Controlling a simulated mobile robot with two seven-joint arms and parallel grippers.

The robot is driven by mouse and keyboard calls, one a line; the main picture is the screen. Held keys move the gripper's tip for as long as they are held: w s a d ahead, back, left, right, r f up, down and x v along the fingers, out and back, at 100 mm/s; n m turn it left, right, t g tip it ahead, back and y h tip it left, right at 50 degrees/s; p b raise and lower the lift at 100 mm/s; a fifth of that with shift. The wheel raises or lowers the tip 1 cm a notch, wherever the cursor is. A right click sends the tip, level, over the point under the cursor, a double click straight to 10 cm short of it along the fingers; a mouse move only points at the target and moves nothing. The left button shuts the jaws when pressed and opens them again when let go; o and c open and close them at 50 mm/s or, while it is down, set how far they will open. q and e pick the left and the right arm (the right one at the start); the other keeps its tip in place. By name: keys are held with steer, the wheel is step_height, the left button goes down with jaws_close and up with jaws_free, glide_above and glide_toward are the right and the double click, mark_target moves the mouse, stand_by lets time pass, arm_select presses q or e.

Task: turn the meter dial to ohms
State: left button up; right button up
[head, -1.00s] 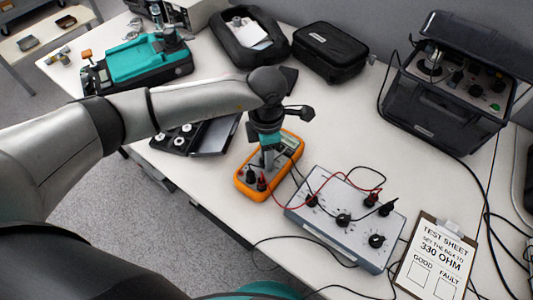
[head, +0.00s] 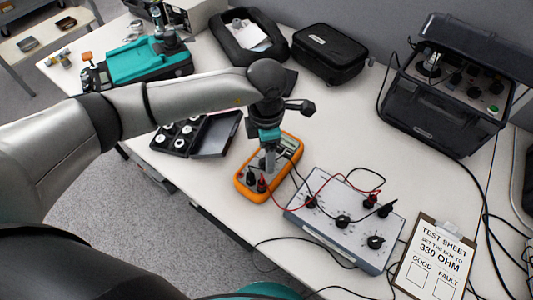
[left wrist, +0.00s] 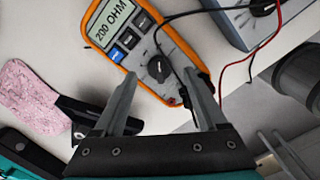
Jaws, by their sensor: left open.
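The orange meter (head: 245,186) lies on the white table, with black and red plugs at its near end. In the left wrist view the meter (left wrist: 177,47) has a display (left wrist: 112,24) reading "200 OHM", several buttons and a black round dial (left wrist: 158,68). My left gripper (head: 268,166) is over the meter and hides part of its face in the head view. In the left wrist view its two fingers (left wrist: 159,76) are apart, with the dial showing between their tips. I cannot tell whether a finger touches the dial. My right gripper is not in view.
A grey decade box (head: 325,190) with several knobs is right of the meter, joined by red and black leads. A clipboard test sheet (head: 435,262) reads 330 OHM. An open black case (head: 216,136) lies left of the meter. Clear table lies behind the decade box.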

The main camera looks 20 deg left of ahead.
arm_select(q)
step_height(320, 180, up, 13)
steer(key=p, duration=0.1)
steer(key=shift+r+p, duration=0.15)
steer(key=shift+p, duration=0.25)
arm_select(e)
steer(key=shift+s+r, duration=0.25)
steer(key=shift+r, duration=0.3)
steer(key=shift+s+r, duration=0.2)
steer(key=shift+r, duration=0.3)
